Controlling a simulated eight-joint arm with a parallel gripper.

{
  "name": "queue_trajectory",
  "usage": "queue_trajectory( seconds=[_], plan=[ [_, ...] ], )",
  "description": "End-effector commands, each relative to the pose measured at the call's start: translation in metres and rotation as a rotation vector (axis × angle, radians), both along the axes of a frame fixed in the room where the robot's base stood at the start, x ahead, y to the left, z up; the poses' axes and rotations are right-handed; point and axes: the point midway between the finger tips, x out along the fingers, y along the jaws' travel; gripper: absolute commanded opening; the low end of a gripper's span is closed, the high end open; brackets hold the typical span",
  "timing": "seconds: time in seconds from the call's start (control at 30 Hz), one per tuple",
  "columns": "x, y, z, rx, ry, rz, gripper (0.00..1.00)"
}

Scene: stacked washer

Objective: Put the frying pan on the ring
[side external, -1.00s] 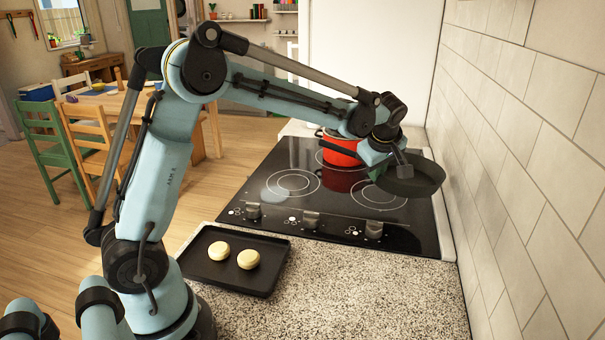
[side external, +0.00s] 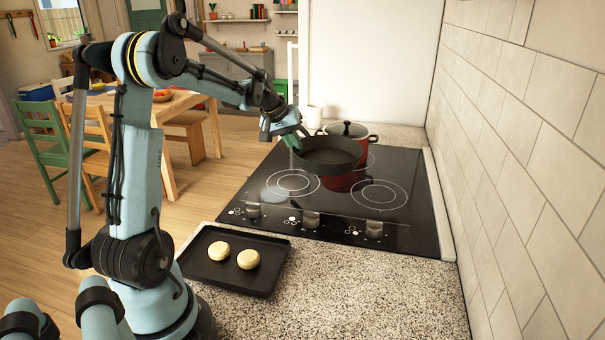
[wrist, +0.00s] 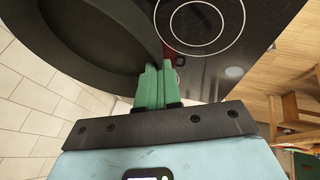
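The dark frying pan (side external: 328,154) is in the air above the black hob (side external: 322,219), roughly level, in front of the red pot. My gripper (side external: 291,138) is at its left side, shut on the handle, which is mostly hidden by the green fingers. In the wrist view the pan (wrist: 75,45) fills the upper left and the fingers (wrist: 158,85) are close together at its edge. The front left ring (side external: 293,183) and the front right ring (side external: 378,194) are bare. A ring (wrist: 203,22) also shows right of the pan in the wrist view.
A red pot (side external: 365,134) with a lid stands at the back of the hob. A white mug (side external: 313,117) is behind it. A black tray (side external: 236,281) with two pale round pieces lies on the speckled counter in front. A tiled wall (side external: 520,150) bounds the right.

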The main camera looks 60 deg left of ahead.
Motion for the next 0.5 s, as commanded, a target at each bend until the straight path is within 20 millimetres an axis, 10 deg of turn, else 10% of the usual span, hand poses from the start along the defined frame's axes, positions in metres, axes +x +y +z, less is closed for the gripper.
queue_trajectory(
  seconds=[0.5],
  plan=[
    [-0.028,0.080,-0.044,0.000,-0.002,-0.015,0.00]
  ],
)
